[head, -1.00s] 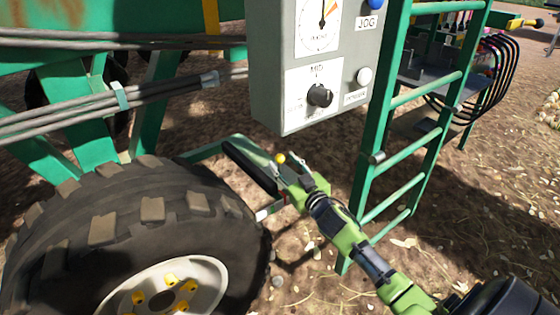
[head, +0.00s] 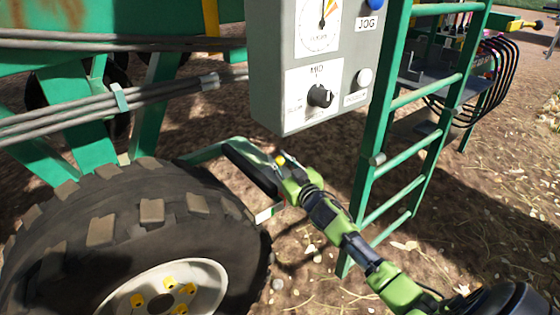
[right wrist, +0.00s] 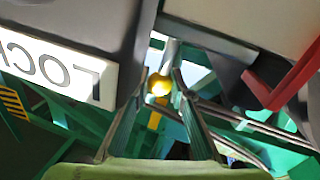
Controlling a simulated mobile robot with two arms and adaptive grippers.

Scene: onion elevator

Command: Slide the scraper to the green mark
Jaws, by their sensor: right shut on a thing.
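The scraper appears to be the dark bar (head: 247,170) on a green bracket beside the big tyre in the head view. A small yellow knob (head: 280,160) stands at its near end. My right gripper (head: 283,170) reaches it from the lower right and is shut. In the right wrist view the yellow knob (right wrist: 160,85) shows between the fingertips of my right gripper (right wrist: 158,92). A small white strip (head: 265,214) with red and possibly green on it lies just below the gripper, partly hidden. I cannot make out a green mark surely. My left gripper is not in view.
The large tyre (head: 130,215) stands close on the left. A grey control box (head: 305,110) hangs just above the gripper. A green ladder (head: 373,160) is close on the right. In the right wrist view, a white LOCK label (right wrist: 55,70) and a red part (right wrist: 285,80) are near.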

